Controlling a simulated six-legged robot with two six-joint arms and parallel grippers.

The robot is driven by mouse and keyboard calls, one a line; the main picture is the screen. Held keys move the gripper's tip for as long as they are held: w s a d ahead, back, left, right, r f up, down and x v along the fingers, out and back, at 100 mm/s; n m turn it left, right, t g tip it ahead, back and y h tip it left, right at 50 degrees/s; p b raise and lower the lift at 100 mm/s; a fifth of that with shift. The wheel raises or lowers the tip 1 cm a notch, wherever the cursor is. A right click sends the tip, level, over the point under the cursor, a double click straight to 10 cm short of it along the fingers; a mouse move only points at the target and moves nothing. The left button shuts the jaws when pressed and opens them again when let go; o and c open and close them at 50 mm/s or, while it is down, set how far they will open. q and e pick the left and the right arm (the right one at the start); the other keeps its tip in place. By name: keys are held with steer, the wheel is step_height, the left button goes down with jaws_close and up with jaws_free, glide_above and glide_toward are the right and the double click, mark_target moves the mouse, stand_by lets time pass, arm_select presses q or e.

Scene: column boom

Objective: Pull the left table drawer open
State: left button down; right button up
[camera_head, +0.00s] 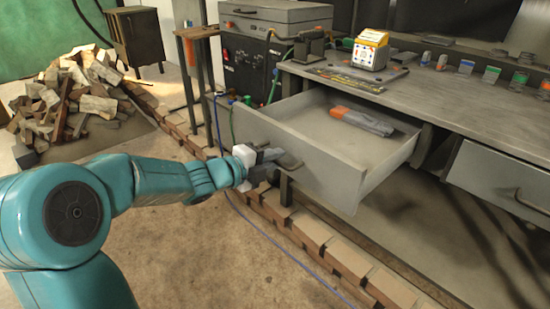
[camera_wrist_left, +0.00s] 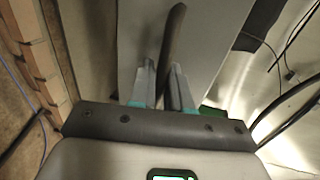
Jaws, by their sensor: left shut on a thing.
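The left table drawer (camera_head: 320,160) is pulled out from under the grey workbench (camera_head: 480,100), and its inside shows. An orange and grey tool (camera_head: 362,120) lies in it toward the back. My left gripper (camera_head: 272,160) is at the drawer's front, shut on the dark bar handle (camera_head: 288,160). In the left wrist view the two fingers (camera_wrist_left: 163,85) stand on either side of the handle (camera_wrist_left: 174,38), with the grey drawer front (camera_wrist_left: 205,50) behind. My right gripper is in neither view.
A second, closed drawer (camera_head: 500,180) is at the right. A yellow and white box (camera_head: 370,50) and several small coloured items stand on the bench. A row of bricks (camera_head: 310,235) runs along the floor below the drawer. A woodpile (camera_head: 75,100) lies at the far left.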

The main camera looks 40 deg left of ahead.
arm_select(q)
steer(key=c, duration=1.3)
jaws_free()
steer(key=shift+c, duration=0.2)
steer(key=shift+s, duration=0.1)
steer(key=p+v, duration=0.3)
steer(key=v, duration=1.3)
steer(key=shift+a, duration=0.1)
